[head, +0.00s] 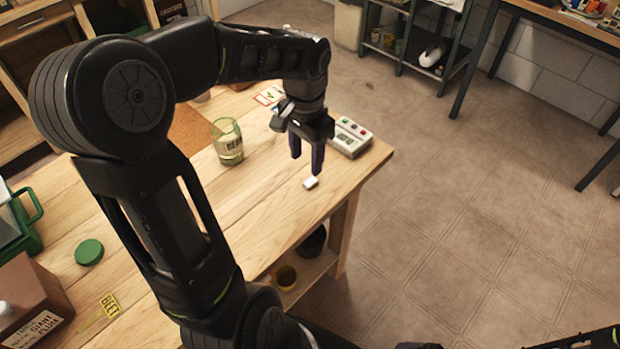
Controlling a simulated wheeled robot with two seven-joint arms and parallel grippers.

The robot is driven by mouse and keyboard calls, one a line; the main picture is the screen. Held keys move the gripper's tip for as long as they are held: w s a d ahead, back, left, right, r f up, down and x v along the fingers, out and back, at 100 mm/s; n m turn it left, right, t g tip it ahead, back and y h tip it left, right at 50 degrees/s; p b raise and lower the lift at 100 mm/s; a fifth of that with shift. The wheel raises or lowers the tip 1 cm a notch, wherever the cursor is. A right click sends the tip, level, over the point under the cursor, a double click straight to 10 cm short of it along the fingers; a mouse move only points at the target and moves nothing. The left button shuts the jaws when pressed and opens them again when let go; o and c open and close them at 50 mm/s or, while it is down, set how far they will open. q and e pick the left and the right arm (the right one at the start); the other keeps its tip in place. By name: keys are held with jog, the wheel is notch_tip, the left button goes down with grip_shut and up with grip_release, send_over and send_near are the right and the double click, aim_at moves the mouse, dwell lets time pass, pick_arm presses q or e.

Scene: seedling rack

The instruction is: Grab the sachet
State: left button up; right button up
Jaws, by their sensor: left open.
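A small white packet (311,182), which looks like the sachet, lies on the wooden bench top (262,218) near its right edge. My left gripper (307,163) points down just above and slightly left of it in the picture. Its two dark fingers are apart with nothing seen between them. The fingertips look close to the packet, but I cannot tell if they touch it. My right gripper is not clearly in view; only dark parts of mine show at the bottom right.
A glass jar (228,146) labelled BEAN stands left of the gripper, and a white device with buttons (350,136) right of it. A green lid (89,252), a yellow BEET label (110,305) and a brown box (30,300) lie farther left. Open floor lies right.

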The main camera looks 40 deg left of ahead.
aim_at(307, 183)
pick_arm(q)
jog(key=shift+w+f, duration=0.1)
jog(key=shift+f, duration=1.3)
jog(key=shift+f, duration=2.65)
grip_shut()
